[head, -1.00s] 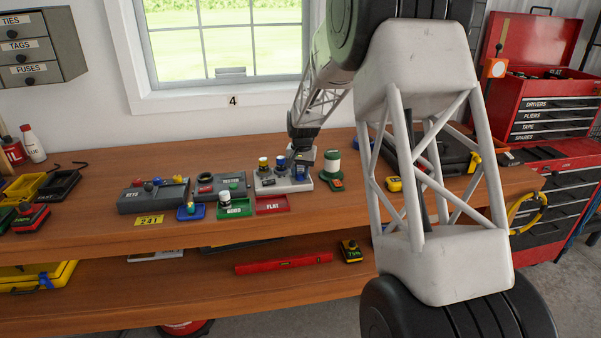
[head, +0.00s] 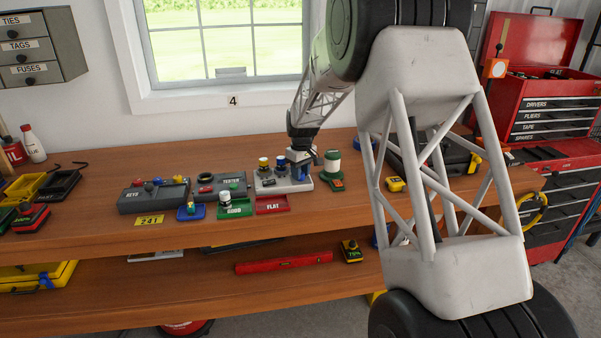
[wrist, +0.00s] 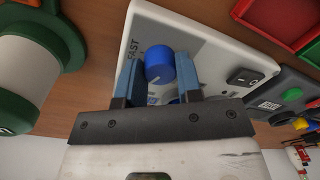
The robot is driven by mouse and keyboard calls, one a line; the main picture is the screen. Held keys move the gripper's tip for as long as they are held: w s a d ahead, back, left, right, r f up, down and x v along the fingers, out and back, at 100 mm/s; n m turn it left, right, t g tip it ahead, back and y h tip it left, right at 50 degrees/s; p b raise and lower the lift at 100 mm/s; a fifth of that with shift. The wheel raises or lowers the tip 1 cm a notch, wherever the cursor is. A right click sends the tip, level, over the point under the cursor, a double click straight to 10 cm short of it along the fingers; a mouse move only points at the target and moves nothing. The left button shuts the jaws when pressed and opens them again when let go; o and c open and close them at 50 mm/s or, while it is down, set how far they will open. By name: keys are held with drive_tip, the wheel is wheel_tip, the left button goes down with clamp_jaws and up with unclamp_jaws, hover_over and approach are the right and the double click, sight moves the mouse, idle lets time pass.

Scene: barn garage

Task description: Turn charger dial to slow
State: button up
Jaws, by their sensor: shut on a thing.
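The charger (head: 268,187) is a pale grey box on the workbench; its panel also fills the middle of the wrist view (wrist: 205,50). Its blue round dial (wrist: 158,62) sits beside the printed word FAST, with a small pale mark on the dial's near side. My gripper (wrist: 158,75) has one blue finger on each side of the dial and is shut on it. The fingers hide part of the lettering near the dial, so I cannot read a SLOW label. In the head view my gripper (head: 301,168) is over the charger's right end and hides the dial.
A black rocker switch (wrist: 240,77) is on the charger. A green-and-white spool-like thing (head: 332,167) stands close to its right. The tester (head: 222,187) is to its left. Red (head: 272,205) and green (head: 236,212) trays lie in front.

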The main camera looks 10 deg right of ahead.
drive_tip(key=n, duration=0.4)
drive_tip(key=shift+n, duration=0.4)
drive_tip(key=o, duration=0.9)
drive_tip(key=shift+o, duration=0.2)
drive_tip(key=shift+r, duration=0.15)
drive_tip(key=shift+w+r, duration=0.15)
drive_tip(key=shift+r, duration=3.65)
